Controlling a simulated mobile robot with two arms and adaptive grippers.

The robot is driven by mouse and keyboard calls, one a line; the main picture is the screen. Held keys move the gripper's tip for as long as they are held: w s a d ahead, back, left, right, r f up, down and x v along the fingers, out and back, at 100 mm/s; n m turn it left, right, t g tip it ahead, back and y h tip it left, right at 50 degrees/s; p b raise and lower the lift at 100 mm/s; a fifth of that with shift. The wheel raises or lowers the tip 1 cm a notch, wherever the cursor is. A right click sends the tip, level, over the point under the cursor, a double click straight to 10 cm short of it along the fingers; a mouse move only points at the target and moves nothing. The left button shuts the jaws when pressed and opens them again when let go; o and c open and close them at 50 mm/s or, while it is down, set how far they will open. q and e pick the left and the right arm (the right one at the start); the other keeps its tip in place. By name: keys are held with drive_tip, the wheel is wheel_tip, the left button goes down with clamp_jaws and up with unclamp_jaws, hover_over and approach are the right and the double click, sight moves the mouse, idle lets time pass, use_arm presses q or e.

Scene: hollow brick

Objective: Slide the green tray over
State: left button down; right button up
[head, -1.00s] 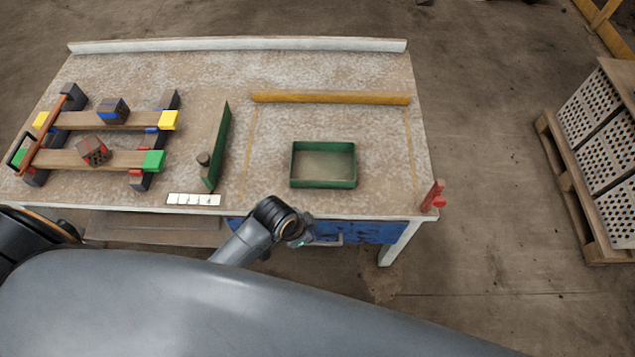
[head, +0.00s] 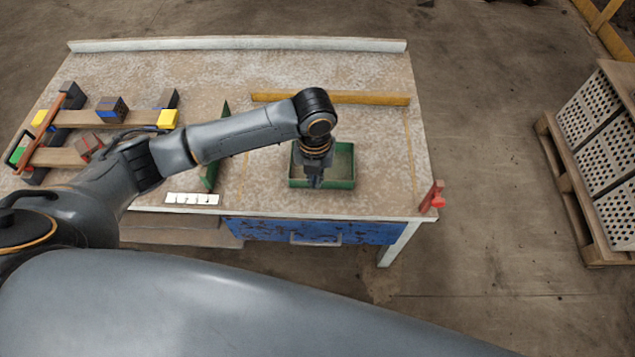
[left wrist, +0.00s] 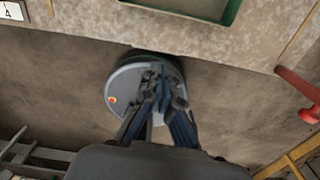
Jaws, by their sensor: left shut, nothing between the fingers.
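The green tray (head: 343,184) is a shallow, open, rectangular box on the right half of the table, near the front edge. My left gripper (head: 315,184) is shut and empty, pointing down. In the head view it overlaps the tray's left part and hides some of its wall and floor. In the left wrist view the shut fingers (left wrist: 160,80) show apart from the tray, over the floor side of the table edge. Only a corner of the tray (left wrist: 232,14) shows there, at the top. My right gripper is not in view.
A yellow bar (head: 370,98) lies behind the tray, with a yellow line (head: 408,150) to its right. A red piece (head: 433,196) sits at the front right corner. Table right of the tray is clear.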

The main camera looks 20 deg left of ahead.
use_arm(q)
wheel_tip(320, 180, down, 10)
drive_tip(key=shift+r, duration=0.2)
drive_tip(key=w, duration=0.3)
drive_tip(key=shift+a+f, duration=0.1)
drive_tip(key=shift+a, duration=0.15)
drive_tip(key=shift+w+a, duration=0.1)
drive_tip(key=shift+w, duration=0.35)
